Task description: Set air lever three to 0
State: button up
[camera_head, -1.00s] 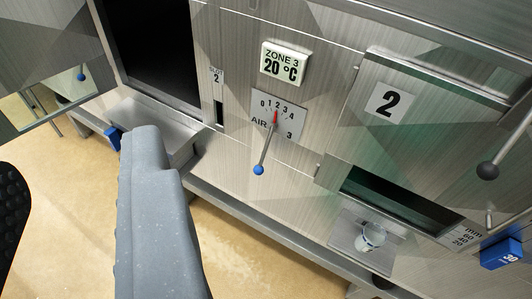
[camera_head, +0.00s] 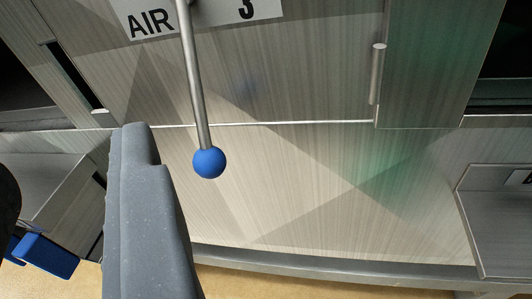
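The air lever three (camera_head: 195,85) is a thin metal rod hanging down from the panel, tilted slightly, with a blue ball (camera_head: 209,162) at its lower end. Its plate (camera_head: 272,8), marked AIR and 3, shows only in part at the top edge. The scale and the pointer are out of view. My gripper (camera_head: 65,150) is open and empty. Its grey finger stands just left of the blue ball, with a small gap in the picture; a dark part of the other side shows at the left edge. The ball is not between the fingers.
A short metal handle (camera_head: 377,75) sticks out at the upper right. A metal ledge (camera_head: 340,270) runs along the bottom, and a grey box-like part (camera_head: 497,225) juts out at the right. A blue block (camera_head: 45,257) is at the lower left. The panel right of the ball is clear.

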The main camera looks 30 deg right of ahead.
jog(key=m+h+b, duration=0.1)
jog(key=h, duration=0.1)
send_near(202, 119)
jog(key=b+x, duration=0.2)
jog(key=x, duration=0.7)
jog(key=shift+d+f+b, duration=0.1)
jog(key=shift+b, duration=0.25)
jog(key=shift+x, duration=0.8)
